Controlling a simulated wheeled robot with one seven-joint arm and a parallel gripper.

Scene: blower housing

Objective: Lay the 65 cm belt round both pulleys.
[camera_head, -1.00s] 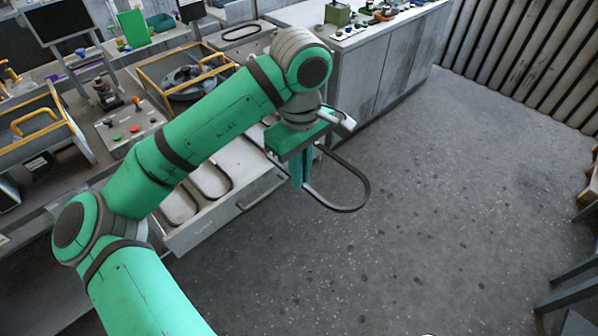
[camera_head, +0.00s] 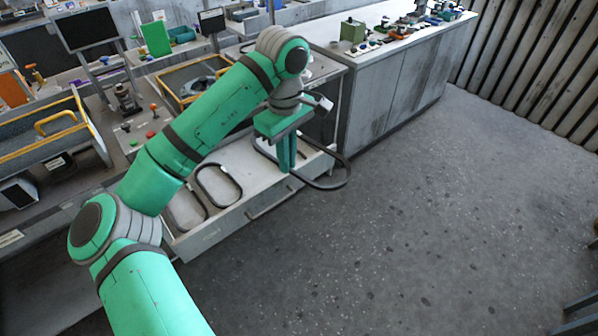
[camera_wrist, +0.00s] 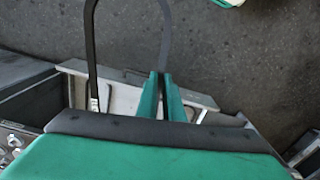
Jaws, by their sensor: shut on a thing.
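My gripper (camera_head: 287,166) is shut on a black belt (camera_head: 343,180) and holds it above the open drawer, beyond its front edge. The belt hangs out as a long loop to the right. In the wrist view my gripper (camera_wrist: 161,84) pinches one run of the belt (camera_wrist: 90,50), and the other run passes to the left of the fingers. A yellow-edged open housing (camera_head: 163,90) on the bench has a dark round part (camera_head: 196,88) inside, partly hidden by my arm. I cannot make out two separate pulleys.
The open pale drawer (camera_head: 200,238) under the bench holds other black belts (camera_head: 218,186) in compartments. A grey bin with a yellow handle (camera_head: 52,128) and a control box with coloured buttons (camera_head: 138,128) stand left. A grey cabinet (camera_head: 385,90) stands right.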

